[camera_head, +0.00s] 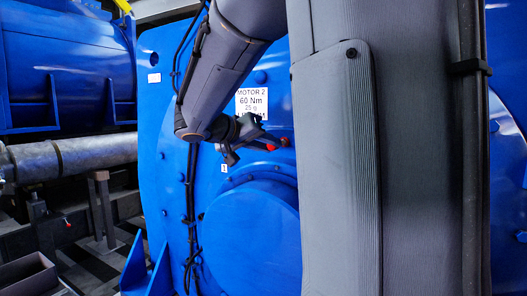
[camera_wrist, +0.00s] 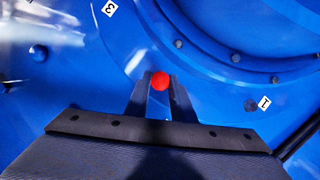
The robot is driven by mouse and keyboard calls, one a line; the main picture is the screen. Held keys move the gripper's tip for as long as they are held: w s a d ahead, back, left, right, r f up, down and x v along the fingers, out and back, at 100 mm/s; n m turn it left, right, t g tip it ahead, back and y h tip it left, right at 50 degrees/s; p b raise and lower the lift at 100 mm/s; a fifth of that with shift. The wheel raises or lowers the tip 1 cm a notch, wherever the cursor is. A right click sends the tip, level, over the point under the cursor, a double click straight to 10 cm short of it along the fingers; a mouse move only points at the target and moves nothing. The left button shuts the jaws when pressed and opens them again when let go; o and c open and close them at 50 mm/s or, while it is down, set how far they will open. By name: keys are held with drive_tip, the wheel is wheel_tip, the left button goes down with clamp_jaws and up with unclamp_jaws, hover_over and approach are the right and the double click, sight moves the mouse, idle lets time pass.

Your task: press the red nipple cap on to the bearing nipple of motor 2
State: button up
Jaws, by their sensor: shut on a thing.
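Motor 2 (camera_head: 250,235) is a large blue housing with a white plate (camera_head: 251,103) reading "MOTOR 2, 60 Nm, 25 g"; its lowest line is partly covered by my arm. My gripper (camera_head: 265,145) is in front of the housing, above its round blue cover. In the wrist view my gripper (camera_wrist: 160,88) is shut on the round red nipple cap (camera_wrist: 160,80), which sits at the fingertips facing the blue surface. A bearing nipple under the cap cannot be made out, and I cannot tell whether the cap touches the motor.
White tags marked 3 (camera_wrist: 109,8) and 1 (camera_wrist: 264,103) are on the motor face, with bolt heads around its curved rim. A dark cable (camera_head: 190,200) runs down the face. A grey shaft (camera_head: 75,155) and another blue machine (camera_head: 65,65) are at left.

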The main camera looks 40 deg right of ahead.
drive_tip(key=shift+w+d+b, duration=0.2)
drive_tip(key=shift+d+b, duration=0.05)
drive_tip(key=shift+d, duration=0.3)
drive_tip(key=shift+w+d+b, duration=0.2)
drive_tip(key=shift+d, duration=0.35)
drive_tip(key=shift+b, duration=1.85)
idle(0.9)
drive_tip(key=shift+w+d+b, duration=0.3)
drive_tip(key=shift+d+b, duration=0.25)
drive_tip(key=shift+d, duration=0.15)
drive_tip(key=shift+w+d+b, duration=0.3)
drive_tip(key=shift+d+b, duration=0.25)
drive_tip(key=shift+d, duration=0.15)
idle(0.3)
drive_tip(key=o, duration=1.1)
drive_tip(key=b+v, duration=0.1)
drive_tip(key=v, duration=0.6)
drive_tip(key=shift+a+r, duration=0.2)
drive_tip(key=shift+a, duration=0.15)
